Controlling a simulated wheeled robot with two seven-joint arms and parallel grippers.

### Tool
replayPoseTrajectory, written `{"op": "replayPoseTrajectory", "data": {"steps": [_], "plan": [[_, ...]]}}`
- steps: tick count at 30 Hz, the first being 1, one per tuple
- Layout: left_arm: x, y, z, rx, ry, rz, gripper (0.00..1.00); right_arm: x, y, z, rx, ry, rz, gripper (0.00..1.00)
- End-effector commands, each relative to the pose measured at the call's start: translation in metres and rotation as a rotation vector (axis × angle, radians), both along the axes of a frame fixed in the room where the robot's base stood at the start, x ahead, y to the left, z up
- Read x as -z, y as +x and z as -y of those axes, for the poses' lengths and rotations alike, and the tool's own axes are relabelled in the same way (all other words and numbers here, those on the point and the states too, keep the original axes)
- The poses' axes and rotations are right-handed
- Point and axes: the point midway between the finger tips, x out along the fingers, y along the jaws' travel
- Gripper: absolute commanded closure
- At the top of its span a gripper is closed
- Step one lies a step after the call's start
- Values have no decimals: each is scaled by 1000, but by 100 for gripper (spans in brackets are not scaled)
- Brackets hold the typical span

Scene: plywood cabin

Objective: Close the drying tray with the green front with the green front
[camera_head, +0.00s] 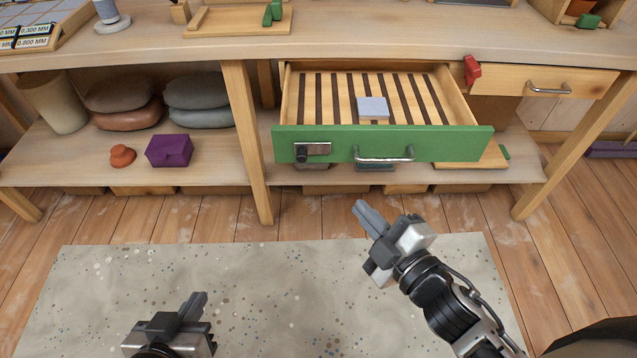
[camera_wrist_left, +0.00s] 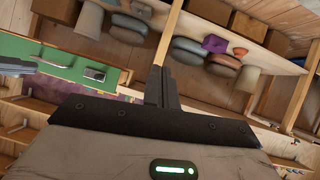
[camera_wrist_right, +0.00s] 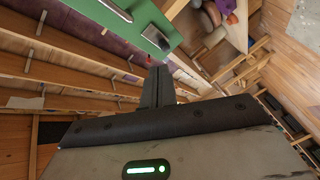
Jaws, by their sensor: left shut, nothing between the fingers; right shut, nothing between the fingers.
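The drying tray with the green front (camera_head: 335,148) is pulled out from under the workbench in the head view. Its slatted floor (camera_head: 335,100) shows, with a pale grey-blue block (camera_head: 373,108) on it. A metal bar handle (camera_head: 384,155) and a small latch (camera_head: 310,151) are on the green front. My right gripper (camera_head: 362,208) is shut and empty, below and in front of the handle, apart from it. The green front also shows in the right wrist view (camera_wrist_right: 150,18) and in the left wrist view (camera_wrist_left: 68,66). My left gripper (camera_head: 198,299) is shut and empty over the mat, far from the tray.
A bench leg (camera_head: 247,140) stands just left of the tray. A wooden drawer (camera_head: 560,82) and a red clip (camera_head: 472,69) are at its right. A purple box (camera_head: 169,150) and grey cushions sit on the lower shelf. The speckled mat (camera_head: 270,270) is clear.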

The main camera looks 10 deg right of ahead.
Motion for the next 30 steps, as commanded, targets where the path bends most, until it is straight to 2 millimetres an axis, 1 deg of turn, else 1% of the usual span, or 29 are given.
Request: {"op": "replayPoseTrajectory", "data": {"steps": [1,3,6,9,11,14,18,25,26,30], "plan": [[11,-2,1,1,-5,2,100,7,2,-4,-61,-123,82,100],[12,-3,1,1,-10,8,100,8,2,-11,-139,-273,176,100],[10,-1,2,1,-17,22,100,10,-1,-19,-219,-419,261,100],[5,0,3,2,-20,31,100,11,1,-25,-257,-485,296,100],[3,-1,3,2,-20,31,100,10,5,-28,-264,-496,304,100],[-1,-1,3,3,-21,30,100,8,17,-36,-264,-494,305,100],[-5,-2,3,3,-21,22,100,7,42,-51,-263,-492,304,100],[-3,-4,3,3,-20,5,100,8,84,-76,-260,-490,302,100],[-1,-4,3,2,-20,2,100,9,89,-78,-261,-491,302,100],[3,-3,2,2,-18,-1,100,11,108,-70,-260,-493,300,100]]}}
